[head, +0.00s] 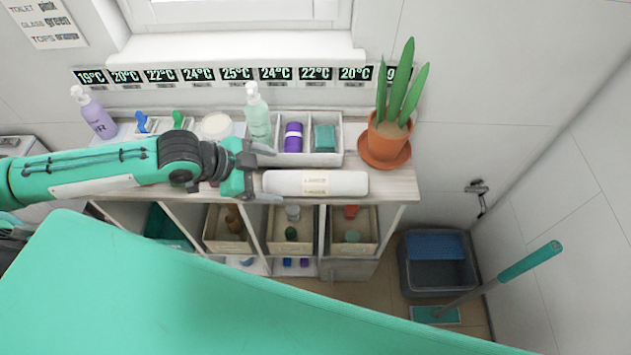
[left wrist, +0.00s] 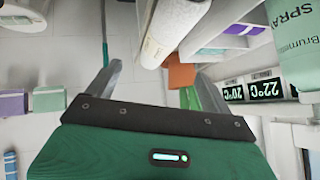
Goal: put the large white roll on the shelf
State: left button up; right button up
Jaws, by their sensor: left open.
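The large white roll (head: 340,184) lies on its side along the front of the wooden shelf unit's top (head: 402,188), its printed label facing up. My left gripper (head: 276,174) is open at the roll's left end, its fingers pointing right toward it. In the left wrist view the roll (left wrist: 174,30) shows beyond the gripper, between the directions of its two spread fingers. I cannot tell whether a finger touches it. My right gripper is not in view.
A divided white tray (head: 333,156) holds a purple roll (head: 293,137) and a teal item (head: 325,138) behind the roll. A green spray bottle (head: 257,115) stands close to my left gripper. A potted plant (head: 386,138) stands at right. Bins (head: 228,235) fill lower compartments.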

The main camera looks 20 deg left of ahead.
aim_at(307, 180)
pick_arm(q)
jog(key=p+x, duration=0.1)
jog(key=x, duration=0.7)
jog(key=shift+w+d+f+p, duration=0.2)
jog(key=shift+w+d+p, duration=0.05)
jog(key=shift+p, duration=0.35)
jog(key=p+x, duration=0.1)
jog(key=x, duration=0.2)
jog(key=shift+w+f, duration=0.1)
jog(key=shift+w+d+f+p, duration=0.25)
jog(key=shift+d+f+p, duration=0.1)
jog(key=shift+f, duration=0.15)
jog(key=shift+c, duration=0.4)
jog(key=c, duration=1.1)
jog(key=shift+c, duration=0.9)
